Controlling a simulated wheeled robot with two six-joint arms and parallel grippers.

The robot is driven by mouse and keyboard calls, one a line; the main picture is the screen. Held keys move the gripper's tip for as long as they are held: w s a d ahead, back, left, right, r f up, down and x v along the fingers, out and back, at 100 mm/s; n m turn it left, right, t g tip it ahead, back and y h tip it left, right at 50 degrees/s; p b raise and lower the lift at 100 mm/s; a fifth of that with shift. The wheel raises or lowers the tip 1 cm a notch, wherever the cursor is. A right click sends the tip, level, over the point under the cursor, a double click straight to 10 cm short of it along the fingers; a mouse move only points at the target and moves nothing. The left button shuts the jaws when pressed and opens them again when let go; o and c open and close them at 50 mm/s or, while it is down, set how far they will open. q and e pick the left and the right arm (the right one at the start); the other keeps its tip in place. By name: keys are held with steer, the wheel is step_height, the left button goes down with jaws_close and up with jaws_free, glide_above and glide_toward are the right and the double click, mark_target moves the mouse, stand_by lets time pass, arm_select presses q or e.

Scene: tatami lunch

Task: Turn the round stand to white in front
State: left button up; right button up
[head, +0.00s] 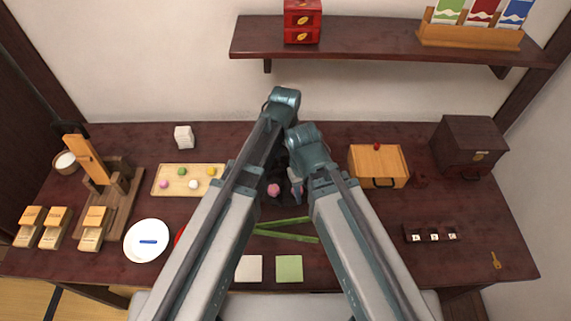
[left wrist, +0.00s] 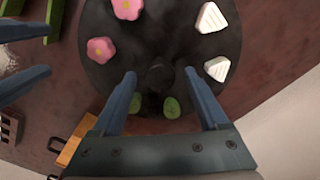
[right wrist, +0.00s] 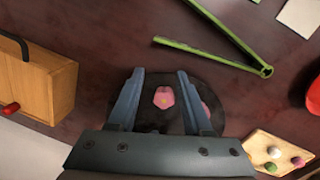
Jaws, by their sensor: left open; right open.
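The round stand is a dark disc (left wrist: 155,35) with a central knob (left wrist: 159,76). Pink flower pieces (left wrist: 101,49), white triangular pieces (left wrist: 211,18) and green pieces (left wrist: 171,107) sit in separate groups around its top. In the head view my arms cover most of the stand; a pink piece (head: 274,190) shows between them. My left gripper (left wrist: 160,73) is open over the stand, a finger on each side of the knob; contact cannot be told. My right gripper (right wrist: 160,72) is open over the stand, with a pink piece (right wrist: 164,97) showing between its fingers.
Green tongs (head: 285,234) lie in front of the stand. A wooden box (head: 378,161) stands to the right, and a tray of sweets (head: 174,189) lies to the left. My two grippers are close together over the stand.

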arm_select(q)
steer(key=shift+f, duration=0.2)
jaws_close()
stand_by(0.3)
stand_by(1.1)
